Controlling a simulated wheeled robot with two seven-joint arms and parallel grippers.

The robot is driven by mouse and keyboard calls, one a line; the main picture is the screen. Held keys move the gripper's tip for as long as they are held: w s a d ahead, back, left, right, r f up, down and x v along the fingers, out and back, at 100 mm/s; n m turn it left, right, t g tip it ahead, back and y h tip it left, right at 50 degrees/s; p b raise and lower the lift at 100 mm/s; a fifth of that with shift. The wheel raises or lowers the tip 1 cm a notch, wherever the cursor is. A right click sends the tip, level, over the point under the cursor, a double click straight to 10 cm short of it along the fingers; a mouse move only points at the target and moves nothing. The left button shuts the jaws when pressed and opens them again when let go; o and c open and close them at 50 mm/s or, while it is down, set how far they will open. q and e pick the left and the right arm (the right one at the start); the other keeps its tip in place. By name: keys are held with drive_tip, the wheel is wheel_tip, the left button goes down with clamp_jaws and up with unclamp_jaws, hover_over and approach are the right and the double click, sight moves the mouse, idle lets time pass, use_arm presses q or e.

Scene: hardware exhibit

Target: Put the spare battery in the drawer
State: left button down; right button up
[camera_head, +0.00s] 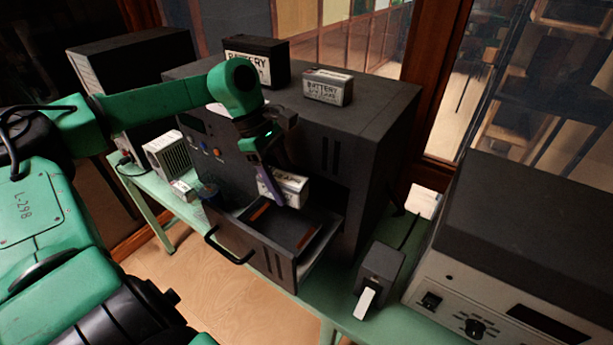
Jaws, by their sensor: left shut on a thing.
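A small white-sided battery (287,188) is held in my left gripper (272,182), above the back part of the open drawer. The drawer (250,245) is pulled out from the front of a dark cabinet (372,140) and has a black handle (228,248). Its inside shows a dark floor with orange-brown strips. My left gripper is shut on the battery, and its fingers partly cover it. I cannot tell whether the battery touches the drawer. Two other batteries stand on the cabinet: a large black one (256,62) and a smaller one (328,87). My right gripper is not in view.
The cabinet stands on a green table (150,187). A dark box with a white lever (378,280) stands right of the drawer. A large grey instrument (500,270) fills the right. Small devices (170,157) sit left of the drawer.

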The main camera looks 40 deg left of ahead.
use_arm(q)
drive_tip(key=shift+s+a+f+b, duration=0.2)
drive_tip(key=shift+s+f+b, duration=0.1)
drive_tip(key=shift+s, duration=0.3)
drive_tip(key=shift+s+a+f+b, duration=0.15)
drive_tip(key=shift+s+f+b, duration=0.15)
drive_tip(key=shift+s, duration=0.25)
drive_tip(key=shift+f+b, duration=0.5)
drive_tip(key=shift+f, duration=0.15)
drive_tip(key=f, duration=0.1)
drive_tip(key=w+f+b, duration=0.1)
drive_tip(key=f+b, duration=0.1)
drive_tip(key=f, duration=0.1)
drive_tip(key=shift+w+d, duration=0.2)
drive_tip(key=shift+d, duration=0.05)
drive_tip(key=shift+f+b, duration=0.25)
drive_tip(key=shift+b, duration=0.25)
drive_tip(key=shift+s+a+f, duration=0.1)
drive_tip(key=shift+s, duration=0.2)
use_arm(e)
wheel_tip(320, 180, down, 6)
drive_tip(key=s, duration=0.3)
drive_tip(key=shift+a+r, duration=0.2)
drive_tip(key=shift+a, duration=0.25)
use_arm(q)
drive_tip(key=shift+f+b, duration=0.4)
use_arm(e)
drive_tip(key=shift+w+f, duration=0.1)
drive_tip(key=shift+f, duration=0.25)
